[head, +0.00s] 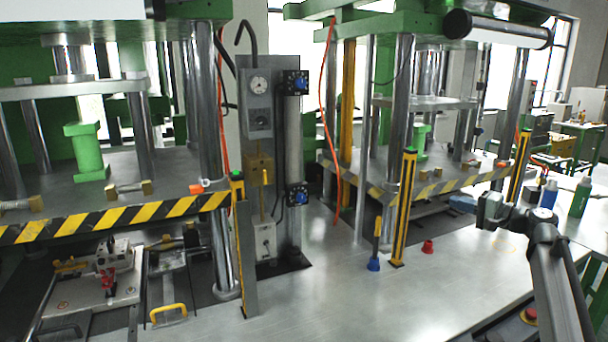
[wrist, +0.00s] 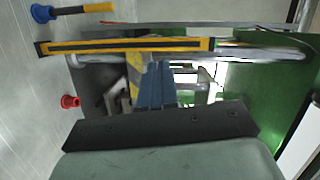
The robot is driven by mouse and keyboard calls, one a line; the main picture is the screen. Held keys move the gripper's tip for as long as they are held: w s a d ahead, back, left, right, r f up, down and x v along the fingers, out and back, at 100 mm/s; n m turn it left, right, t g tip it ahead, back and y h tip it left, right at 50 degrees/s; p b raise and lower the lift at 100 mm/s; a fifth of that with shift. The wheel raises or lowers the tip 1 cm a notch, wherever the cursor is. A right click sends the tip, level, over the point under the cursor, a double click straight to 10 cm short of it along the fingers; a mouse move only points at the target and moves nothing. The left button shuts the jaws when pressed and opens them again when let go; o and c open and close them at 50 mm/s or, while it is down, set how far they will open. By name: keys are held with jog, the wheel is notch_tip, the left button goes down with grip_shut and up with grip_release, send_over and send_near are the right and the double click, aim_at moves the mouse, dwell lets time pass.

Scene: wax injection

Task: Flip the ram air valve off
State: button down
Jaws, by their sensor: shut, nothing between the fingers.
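My gripper (head: 463,203) is far to the right of the column, above the steel table. Its blue fingers also show in the wrist view (wrist: 155,85); they are together and empty. The valve is not in the wrist view.
Yellow-black guard posts (head: 403,208) and (head: 243,245) rise from the table. A blue-based tool (head: 374,262) and a red cup (head: 427,247) stand near the right post. The front middle of the table (head: 340,300) is clear.

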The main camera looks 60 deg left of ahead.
aim_at(264, 176)
jog(key=s+a+r+n+g+h, duration=0.1)
jog(key=s+a+r+g, duration=0.1)
jog(key=s+a, duration=0.4)
jog(key=s+a+r+n+g+h, duration=0.1)
jog(key=s+a, duration=0.6)
jog(key=s, duration=0.8)
jog(key=s+a+r+n+g+h, duration=0.1)
jog(key=s+a+g, duration=0.4)
jog(key=s, duration=0.6)
notch_tip(264, 176, up, 2)
jog(key=shift+a+r+n+g+h, duration=0.15)
jog(key=shift+a+n+g+h, duration=0.2)
jog(key=shift+a+n, duration=0.5)
jog(key=shift+a, duration=0.1)
jog(key=x, duration=1)
jog(key=shift+a, duration=0.15)
jog(key=shift+s, duration=1.85)
